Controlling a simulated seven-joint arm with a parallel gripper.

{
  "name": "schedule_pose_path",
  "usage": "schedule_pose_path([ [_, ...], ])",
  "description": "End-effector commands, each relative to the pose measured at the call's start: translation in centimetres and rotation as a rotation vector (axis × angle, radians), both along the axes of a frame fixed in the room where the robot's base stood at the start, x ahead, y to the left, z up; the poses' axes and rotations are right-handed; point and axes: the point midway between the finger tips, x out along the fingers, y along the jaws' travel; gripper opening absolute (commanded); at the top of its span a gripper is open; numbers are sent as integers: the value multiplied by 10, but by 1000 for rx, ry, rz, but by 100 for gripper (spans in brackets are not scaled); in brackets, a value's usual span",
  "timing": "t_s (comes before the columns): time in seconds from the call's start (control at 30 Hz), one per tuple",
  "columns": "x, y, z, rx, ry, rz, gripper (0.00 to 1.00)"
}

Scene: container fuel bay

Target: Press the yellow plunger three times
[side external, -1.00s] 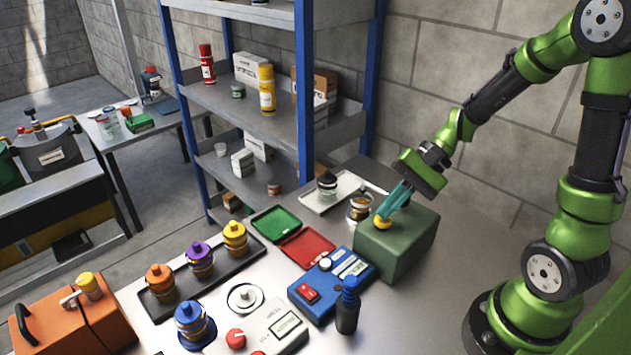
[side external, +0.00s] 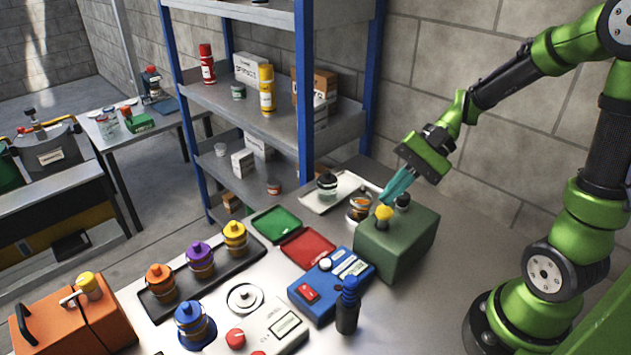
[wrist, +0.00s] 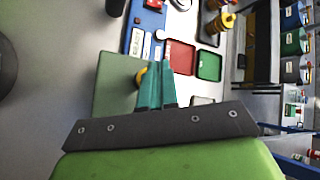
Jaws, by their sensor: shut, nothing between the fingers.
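The yellow plunger (side external: 383,213) stands up on its dark stem from the top of the green box (side external: 395,247). My gripper (side external: 385,199) is shut and empty, its teal fingertips just above the plunger and apart from it as far as I can tell. In the wrist view, the shut teal fingers (wrist: 158,62) cover part of the yellow plunger (wrist: 140,77), which shows at their left edge. The green box (wrist: 115,80) lies below them there. A dark knob (side external: 402,201) shows behind the plunger, by the box's far edge.
A blue device (side external: 330,278) with a red switch and a dark blue-topped bottle (side external: 347,308) stand left of the box. A red tray (side external: 307,248), a green tray (side external: 276,223) and a small jar (side external: 359,207) are close by. A shelf (side external: 265,110) stands behind.

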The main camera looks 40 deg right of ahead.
Motion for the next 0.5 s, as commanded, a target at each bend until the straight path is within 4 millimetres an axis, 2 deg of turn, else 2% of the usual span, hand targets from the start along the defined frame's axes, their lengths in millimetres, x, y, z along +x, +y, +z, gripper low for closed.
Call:
schedule_pose_path([
  [0.5,0,0,44,0,-3,0,0],
])
